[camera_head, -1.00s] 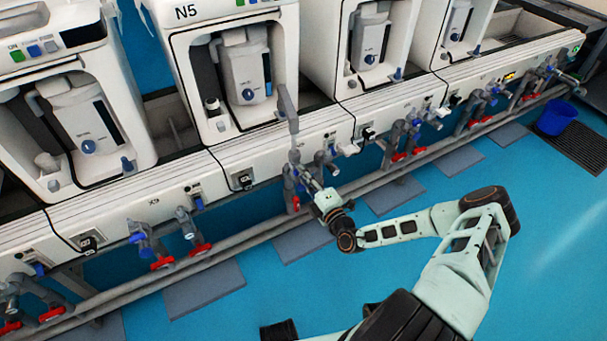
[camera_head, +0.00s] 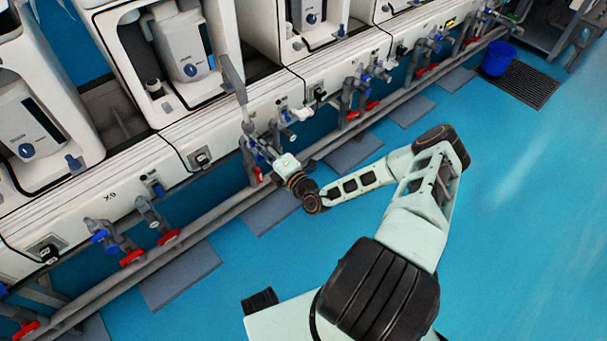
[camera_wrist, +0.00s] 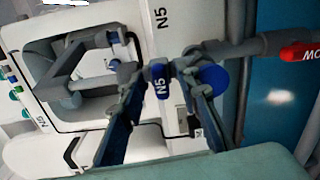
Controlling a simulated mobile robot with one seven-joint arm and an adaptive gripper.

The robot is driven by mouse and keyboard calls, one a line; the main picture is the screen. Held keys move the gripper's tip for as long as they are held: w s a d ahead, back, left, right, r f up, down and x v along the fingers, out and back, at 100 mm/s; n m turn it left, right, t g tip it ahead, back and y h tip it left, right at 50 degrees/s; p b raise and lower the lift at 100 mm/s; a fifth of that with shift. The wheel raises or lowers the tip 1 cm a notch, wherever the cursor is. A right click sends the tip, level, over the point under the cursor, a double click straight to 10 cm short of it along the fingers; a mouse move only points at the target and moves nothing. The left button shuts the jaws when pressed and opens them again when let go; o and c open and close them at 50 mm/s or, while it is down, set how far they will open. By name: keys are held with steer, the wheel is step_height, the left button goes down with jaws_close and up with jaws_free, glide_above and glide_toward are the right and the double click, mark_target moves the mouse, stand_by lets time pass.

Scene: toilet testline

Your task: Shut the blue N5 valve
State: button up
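The blue N5 valve (camera_wrist: 160,84) shows in the wrist view as a small blue handle with white "N5" lettering, on grey piping. It sits between the two fingertips of my gripper (camera_wrist: 158,76). The fingers are apart, one on each side of the handle; I cannot tell whether they touch it. A round blue knob (camera_wrist: 212,77) is beside and partly behind the right finger. In the head view my gripper (camera_head: 270,154) is at the pipes below the N5 station, and hides most of the valve there.
A red handle (camera_wrist: 299,52) is at the right of the wrist view. Several neighbouring valves with blue and red handles line the white bench front in the head view. A grey pipe (camera_head: 215,212) runs low along it. The blue floor (camera_head: 510,200) in front is open.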

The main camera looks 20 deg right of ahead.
steer(key=n+b, duration=0.2)
steer(key=n, duration=0.2)
steer(key=shift+n, duration=0.4)
steer(key=n+b, duration=0.2)
steer(key=n, duration=0.1)
steer(key=shift+n+b, duration=0.35)
steer(key=shift+n, duration=0.05)
steer(key=shift+s+n, duration=0.15)
steer(key=shift+n, duration=0.15)
steer(key=s+a+r+n+g+y+p, duration=0.1)
steer(key=s+r+n+g+y+p, duration=0.2)
steer(key=s+n+g+y+p, duration=1)
steer(key=s+d+r+n+g+h+b, duration=0.2)
steer(key=s+d+r+n+h+b, duration=0.1)
steer(key=s+n, duration=0.4)
steer(key=s+d+r+n+g+h+b, duration=0.2)
steer(key=s+d+r+n+h+b, duration=0.1)
steer(key=s+d+n+h, duration=0.2)
steer(key=shift+s+d+r+n+g+h+b, duration=0.2)
steer(key=shift+s+r+n+g+h+b, duration=0.35)
steer(key=shift+s+n, duration=0.8)
steer(key=shift+f, duration=0.15)
